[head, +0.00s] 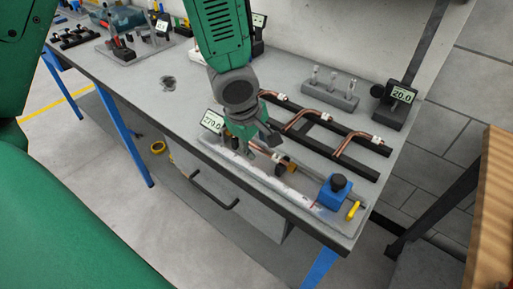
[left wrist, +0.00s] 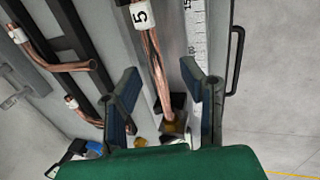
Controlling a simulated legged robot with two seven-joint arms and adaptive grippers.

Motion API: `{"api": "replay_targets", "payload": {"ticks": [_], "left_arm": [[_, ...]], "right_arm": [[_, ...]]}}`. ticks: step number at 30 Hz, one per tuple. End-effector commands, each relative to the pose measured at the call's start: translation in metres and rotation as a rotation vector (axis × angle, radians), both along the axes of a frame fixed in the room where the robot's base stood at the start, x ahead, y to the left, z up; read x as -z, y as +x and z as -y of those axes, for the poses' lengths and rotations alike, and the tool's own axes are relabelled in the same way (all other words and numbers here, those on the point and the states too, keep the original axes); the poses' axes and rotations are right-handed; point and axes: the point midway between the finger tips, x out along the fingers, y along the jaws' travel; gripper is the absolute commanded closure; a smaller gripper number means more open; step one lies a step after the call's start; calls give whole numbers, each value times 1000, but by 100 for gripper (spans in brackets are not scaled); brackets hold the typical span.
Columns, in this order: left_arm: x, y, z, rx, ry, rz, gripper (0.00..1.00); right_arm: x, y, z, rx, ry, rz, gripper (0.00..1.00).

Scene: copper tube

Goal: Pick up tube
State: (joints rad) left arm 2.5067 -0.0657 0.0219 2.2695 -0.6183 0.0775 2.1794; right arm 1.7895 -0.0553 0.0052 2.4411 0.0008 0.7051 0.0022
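A copper tube (left wrist: 153,65) with a white tag marked 5 lies in a long holder at the table's front edge, beside a white ruler strip (left wrist: 198,35). In the head view part of this tube (head: 270,156) shows below my left gripper (head: 262,145); the gripper hides some of it. In the left wrist view my left gripper (left wrist: 160,76) is open, one finger on each side of the tube, with visible gaps. Three bent copper tubes with white tags lie on a black rack (head: 322,121) behind it. My right gripper is not in view.
A blue block with a black knob (head: 335,192) and a yellow handle (head: 353,211) stand at the holder's right end. Small displays (head: 212,121) and (head: 402,94) stand on the table. A grey stand with small clear pieces (head: 330,93) is behind the rack. The table's left middle is mostly clear.

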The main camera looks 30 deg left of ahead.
Motion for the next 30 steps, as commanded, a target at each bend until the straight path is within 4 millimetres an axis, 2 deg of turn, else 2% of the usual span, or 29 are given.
{"api": "replay_targets", "payload": {"ticks": [3,11,12,14,30], "left_arm": [[11,3,3,1,4,-2,64],[12,3,1,1,-1,2,64],[12,3,1,1,-1,1,78],[13,4,0,1,-1,1,99],[12,4,-5,-4,2,1,100]], "right_arm": [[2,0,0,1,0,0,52],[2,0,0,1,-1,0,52],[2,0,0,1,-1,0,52],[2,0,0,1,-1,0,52],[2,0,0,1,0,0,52]]}}
